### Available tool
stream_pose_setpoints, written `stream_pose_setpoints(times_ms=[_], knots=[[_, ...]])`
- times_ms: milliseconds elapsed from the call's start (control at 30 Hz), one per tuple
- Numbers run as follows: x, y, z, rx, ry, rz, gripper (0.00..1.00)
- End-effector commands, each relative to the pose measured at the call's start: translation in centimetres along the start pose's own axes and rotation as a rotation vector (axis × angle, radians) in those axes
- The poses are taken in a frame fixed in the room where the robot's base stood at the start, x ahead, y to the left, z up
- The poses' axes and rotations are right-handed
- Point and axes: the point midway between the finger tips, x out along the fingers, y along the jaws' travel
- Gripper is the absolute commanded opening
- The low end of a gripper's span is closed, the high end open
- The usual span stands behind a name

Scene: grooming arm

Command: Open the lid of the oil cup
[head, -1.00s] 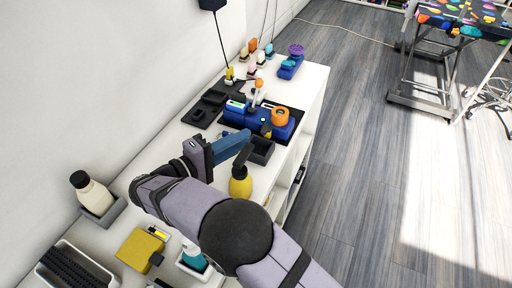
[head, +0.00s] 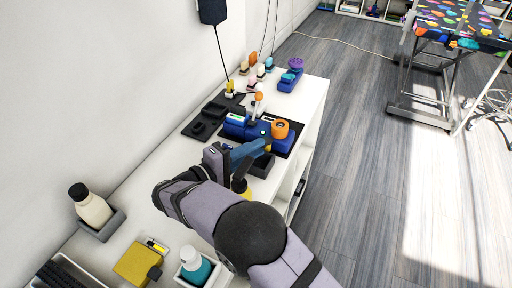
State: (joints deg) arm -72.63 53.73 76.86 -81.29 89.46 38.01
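No cup is plainly labelled as the oil cup. A round orange part (head: 280,128) with a dark top opening sits on the right end of a blue station (head: 236,130), and I cannot tell if it is the oil cup or its lid. My gripper (head: 264,148) has blue fingers and reaches in from the lower left. Its tips are just in front of the blue station, below and left of the orange part, seemingly apart from it. A small yellow piece shows at the tips. The finger gap is not clear, and the arm hides part of the counter.
A dark open box (head: 262,166) lies under the fingers. A yellow bottle (head: 240,186) is mostly hidden by my arm. A cream bottle (head: 90,206), a yellow block (head: 138,264) and a teal bottle (head: 195,267) stand nearer. Small brushes are at the back.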

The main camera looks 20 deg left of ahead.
Motion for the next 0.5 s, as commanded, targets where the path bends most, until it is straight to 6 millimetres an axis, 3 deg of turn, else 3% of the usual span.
stream_pose_setpoints(times_ms=[400, 500], knots=[[0.86, -0.04, 0.03, -0.001, -0.001, 0.0, 0.16], [0.85, -0.04, 0.03, -0.001, -0.001, 0.0, 0.0]])
